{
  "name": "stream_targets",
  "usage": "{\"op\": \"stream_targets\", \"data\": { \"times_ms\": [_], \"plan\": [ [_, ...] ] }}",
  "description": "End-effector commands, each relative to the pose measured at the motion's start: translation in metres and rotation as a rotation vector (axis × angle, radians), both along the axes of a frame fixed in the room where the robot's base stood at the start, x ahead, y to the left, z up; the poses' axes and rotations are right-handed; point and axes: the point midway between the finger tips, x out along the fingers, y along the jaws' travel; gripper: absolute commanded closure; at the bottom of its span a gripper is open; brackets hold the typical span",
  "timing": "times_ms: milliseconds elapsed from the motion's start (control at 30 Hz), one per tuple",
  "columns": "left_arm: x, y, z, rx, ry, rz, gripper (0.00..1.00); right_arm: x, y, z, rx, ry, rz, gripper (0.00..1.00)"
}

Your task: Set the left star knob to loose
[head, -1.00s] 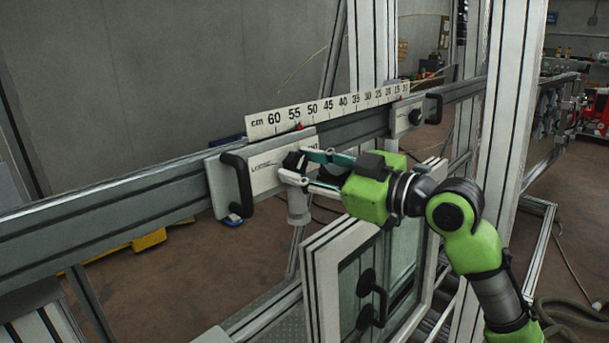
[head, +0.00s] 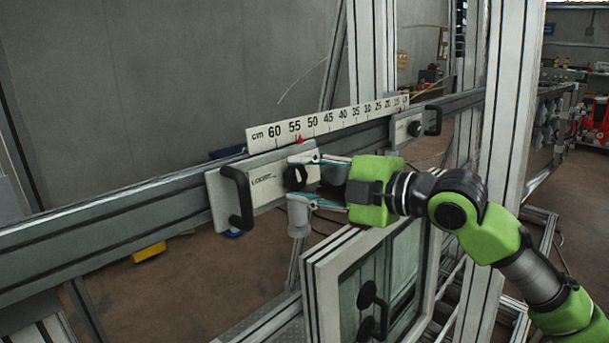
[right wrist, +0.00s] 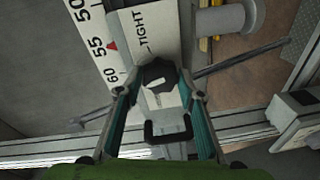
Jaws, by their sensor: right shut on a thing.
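The left star knob (head: 294,178) is black and sits on the pale plate of the left carriage (head: 225,212). The plate reads "LOOSE" left of the knob in the head view; "TIGHT" shows beyond the knob in the right wrist view. My right gripper (head: 302,180) reaches in from the right, with one finger above the knob and one below. In the right wrist view the knob (right wrist: 158,75) lies between the fingertips (right wrist: 159,82), and the gripper is shut on it. I cannot tell which way the knob points. My left gripper is out of view.
A black handle (head: 238,197) stands out at the carriage's left end. A second carriage (head: 398,132) with its own knob and handle is farther right on the rail (head: 110,213). A cm scale (head: 345,113) runs above. A framed window (head: 322,282) is below my right gripper.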

Motion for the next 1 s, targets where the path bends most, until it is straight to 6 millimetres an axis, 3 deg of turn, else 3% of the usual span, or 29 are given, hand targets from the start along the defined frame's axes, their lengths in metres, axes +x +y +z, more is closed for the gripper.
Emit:
{"op": "stream_targets", "data": {
  "times_ms": [1000],
  "plan": [
    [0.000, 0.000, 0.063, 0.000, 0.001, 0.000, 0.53, -0.002, 0.001, 0.004, -0.640, -0.643, 0.095, 0.87]
  ]
}}
